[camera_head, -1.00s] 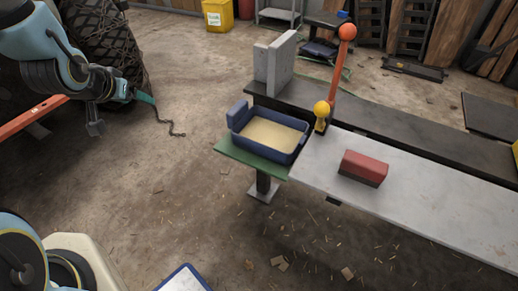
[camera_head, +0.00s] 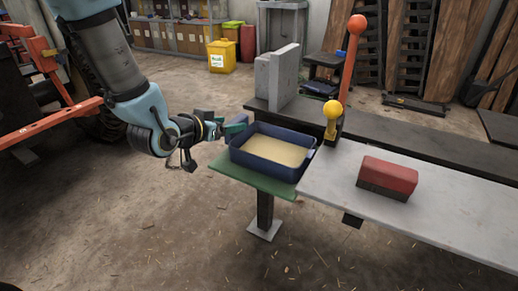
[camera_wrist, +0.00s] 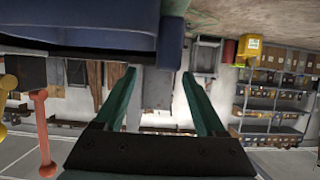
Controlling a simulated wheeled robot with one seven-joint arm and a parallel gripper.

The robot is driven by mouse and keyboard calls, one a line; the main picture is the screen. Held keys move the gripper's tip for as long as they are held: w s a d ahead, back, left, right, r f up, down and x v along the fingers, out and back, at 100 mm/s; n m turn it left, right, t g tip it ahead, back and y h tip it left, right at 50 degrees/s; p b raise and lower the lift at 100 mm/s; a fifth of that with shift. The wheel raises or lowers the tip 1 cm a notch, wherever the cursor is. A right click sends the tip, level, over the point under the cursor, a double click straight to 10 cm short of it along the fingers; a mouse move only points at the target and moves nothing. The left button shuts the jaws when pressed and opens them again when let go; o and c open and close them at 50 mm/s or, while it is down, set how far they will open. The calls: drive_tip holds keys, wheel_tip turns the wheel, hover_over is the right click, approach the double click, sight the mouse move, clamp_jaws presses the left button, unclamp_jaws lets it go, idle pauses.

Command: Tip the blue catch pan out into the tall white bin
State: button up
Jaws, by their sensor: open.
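The blue catch pan (camera_head: 262,166) sits level on a green stand at the end of the grey bench, with pale tan material inside. My gripper (camera_head: 238,127) is at the pan's left end, its green fingers close to the wall there. In the wrist view the fingers of my gripper (camera_wrist: 158,73) are apart, and the blue pan (camera_wrist: 105,30) fills the top, with a blue tab (camera_wrist: 171,45) near the right fingertip. I cannot tell whether the fingers touch it. The tall white bin is not in view now.
A red block (camera_head: 388,174) lies on the bench (camera_head: 440,217). An orange-knobbed lever (camera_head: 350,65) and a yellow knob (camera_head: 332,109) stand right of the pan. A grey upright plate (camera_head: 277,80) is behind it. A yellow bin (camera_head: 222,57) stands further back. The floor in front is clear.

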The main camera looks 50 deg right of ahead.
sight(231, 123)
drive_tip(key=shift+w+a+f+x, duration=0.1)
drive_tip(key=shift+x, duration=0.85)
drive_tip(key=shift+w+a+f+x, duration=0.1)
drive_tip(key=shift+w+x, duration=0.05)
drive_tip(key=shift+x, duration=0.8)
drive_tip(key=shift+w+f+x, duration=0.1)
drive_tip(key=shift+x, duration=0.85)
clamp_jaws()
drive_tip(key=shift+r, duration=0.1)
